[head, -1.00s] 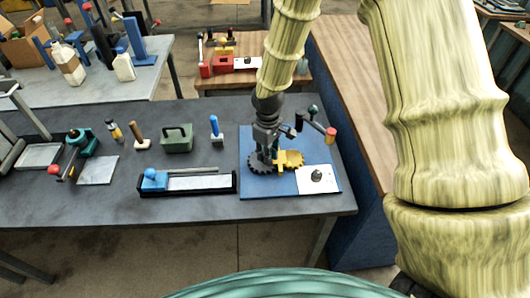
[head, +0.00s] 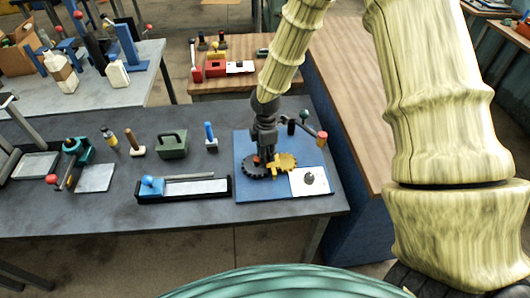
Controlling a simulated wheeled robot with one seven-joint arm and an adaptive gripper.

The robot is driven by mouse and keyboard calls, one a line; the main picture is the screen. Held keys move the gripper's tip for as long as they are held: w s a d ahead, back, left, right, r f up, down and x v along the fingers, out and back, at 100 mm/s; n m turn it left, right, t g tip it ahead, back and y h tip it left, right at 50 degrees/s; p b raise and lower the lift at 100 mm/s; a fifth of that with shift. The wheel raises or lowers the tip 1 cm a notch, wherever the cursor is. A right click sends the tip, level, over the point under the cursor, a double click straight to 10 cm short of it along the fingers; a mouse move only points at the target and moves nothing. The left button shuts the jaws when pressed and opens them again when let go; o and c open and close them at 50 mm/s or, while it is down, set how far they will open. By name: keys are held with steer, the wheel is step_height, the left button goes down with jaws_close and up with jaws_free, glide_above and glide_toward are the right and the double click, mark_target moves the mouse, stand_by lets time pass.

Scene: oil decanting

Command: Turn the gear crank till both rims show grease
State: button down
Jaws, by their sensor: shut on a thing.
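A blue base board (head: 246,189) lies at the right end of the dark table. On it a black toothed gear (head: 256,169) sits beside a yellow gear (head: 287,162), and their edges meet. My gripper (head: 261,156) points down over the black gear. It is shut on what looks like the crank's small red handle (head: 257,159), mostly hidden by the fingers. Grease on the rims cannot be made out at this size.
A white plate with a dark knob (head: 309,179) is at the board's front right. Left are a black tray (head: 185,198), a green box (head: 173,144) and a blue-handled tool (head: 210,134).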

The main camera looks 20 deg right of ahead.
steer(key=shift+w+d+n+p, duration=0.1)
steer(key=shift+w+n+p, duration=0.15)
steer(key=shift+n, duration=0.45)
steer(key=shift+w+d+n+p, duration=0.1)
steer(key=shift+n+p, duration=0.1)
steer(key=shift+n, duration=0.5)
steer(key=c, duration=1.3)
jaws_free()
steer(key=shift+r, duration=0.1)
step_height(320, 180, up, 12)
steer(key=shift+f, duration=0.1)
